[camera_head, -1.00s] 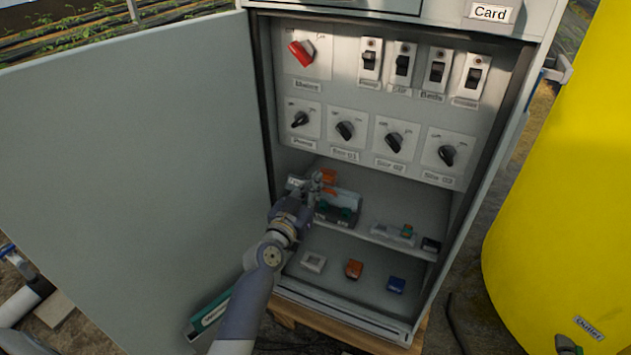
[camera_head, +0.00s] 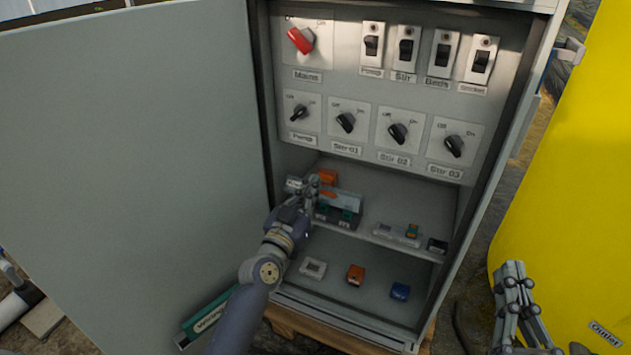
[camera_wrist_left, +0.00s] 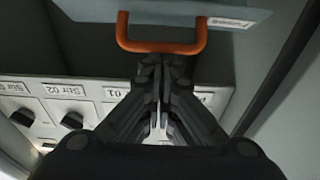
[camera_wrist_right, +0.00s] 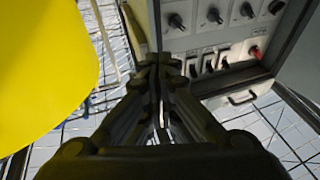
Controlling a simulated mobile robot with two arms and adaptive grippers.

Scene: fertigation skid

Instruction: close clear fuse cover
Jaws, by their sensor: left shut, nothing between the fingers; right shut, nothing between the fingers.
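The clear fuse cover (camera_head: 349,200) is a pale see-through panel on the cabinet's middle shelf, behind and above a dark fuse block (camera_head: 340,217) with green parts. It appears raised; its exact angle is hard to tell. An orange handle (camera_head: 328,176) shows at its upper left. In the left wrist view the handle (camera_wrist_left: 160,46) is a U-shaped loop. My left gripper (camera_head: 313,184) is shut and empty, its tips close to the handle's bar; contact cannot be told. It partly hides the cover's left end. My right gripper (camera_head: 512,270) is shut and empty, outside the cabinet at lower right.
The cabinet door (camera_head: 130,170) stands open at left. A switch panel (camera_head: 375,118) is above the shelf recess. Small modules sit on the shelf at right (camera_head: 396,233) and on the cabinet floor (camera_head: 355,275). A yellow tank (camera_head: 575,190) stands at right.

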